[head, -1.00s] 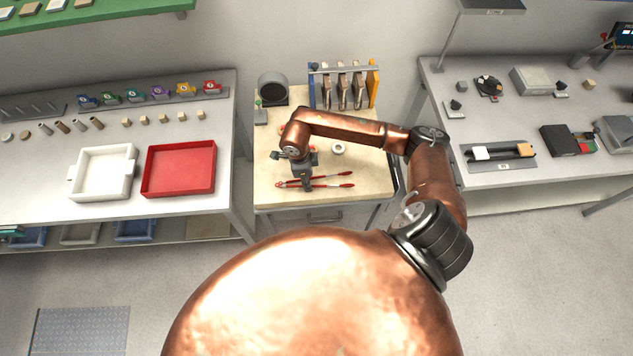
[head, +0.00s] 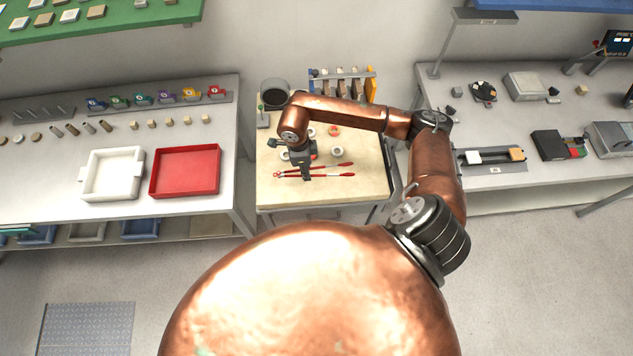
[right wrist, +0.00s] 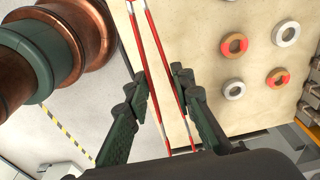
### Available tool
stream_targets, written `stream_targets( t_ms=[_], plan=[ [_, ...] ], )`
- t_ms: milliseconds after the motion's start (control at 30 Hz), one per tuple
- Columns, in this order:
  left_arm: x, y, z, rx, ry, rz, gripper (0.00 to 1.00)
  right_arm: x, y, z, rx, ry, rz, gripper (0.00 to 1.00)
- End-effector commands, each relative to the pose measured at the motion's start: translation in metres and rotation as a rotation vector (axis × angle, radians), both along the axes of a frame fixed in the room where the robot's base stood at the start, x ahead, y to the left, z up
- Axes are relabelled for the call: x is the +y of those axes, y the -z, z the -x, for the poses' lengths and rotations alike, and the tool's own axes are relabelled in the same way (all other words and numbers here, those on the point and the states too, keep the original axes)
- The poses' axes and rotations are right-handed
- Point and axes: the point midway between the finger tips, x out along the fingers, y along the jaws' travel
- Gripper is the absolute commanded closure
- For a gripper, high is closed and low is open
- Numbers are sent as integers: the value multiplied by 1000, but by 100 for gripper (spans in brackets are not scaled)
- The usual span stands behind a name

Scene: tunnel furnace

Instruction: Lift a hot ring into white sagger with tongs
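The tongs (head: 331,174) have long red and pale arms and lie level over the front of the middle table. My right gripper (head: 306,173) is around them from above. In the right wrist view its fingers (right wrist: 162,85) sit against the outer sides of the two tong arms (right wrist: 150,55). Behind are rings: a red ring (head: 334,131), a white ring (head: 337,151), and others partly hidden by my arm. The right wrist view shows a red-marked ring (right wrist: 277,78) and a white ring (right wrist: 287,33). The empty white sagger (head: 112,174) stands on the left bench. My left gripper is not in view.
A red tray (head: 185,171) sits right of the sagger. A rack (head: 342,75) and a dark round vessel (head: 275,93) stand at the back of the middle table (head: 361,193). The right bench (head: 555,104) holds several devices. A floor gap separates left bench and table.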

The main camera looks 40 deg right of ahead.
Motion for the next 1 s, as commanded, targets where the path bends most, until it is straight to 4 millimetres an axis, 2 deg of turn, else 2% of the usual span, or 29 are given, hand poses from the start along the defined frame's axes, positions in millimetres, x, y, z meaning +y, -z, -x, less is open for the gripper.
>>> stream_targets(
  t_ms=[33, 200, 533, 633, 767, 1000],
  plan=[
    [0, -7, -1, -1, 0, 0, 60, -1, -11, -1, -3, 0, 2, 81],
    [0, -13, -1, -2, 0, 0, 60, 0, -23, 0, 0, 1, 1, 81],
    [0, -12, -1, -2, 0, -1, 60, 0, -23, 0, -1, -2, 0, 81],
    [0, -10, -1, -1, 0, -1, 60, 3, -26, -2, -3, -55, 0, 81],
    [0, -1, 0, 0, 0, 0, 60, 13, -36, -6, -7, -268, 1, 81],
    [1, 20, 3, 4, 0, -1, 60, 42, -67, -8, -6, -963, 4, 81]
  ],
)
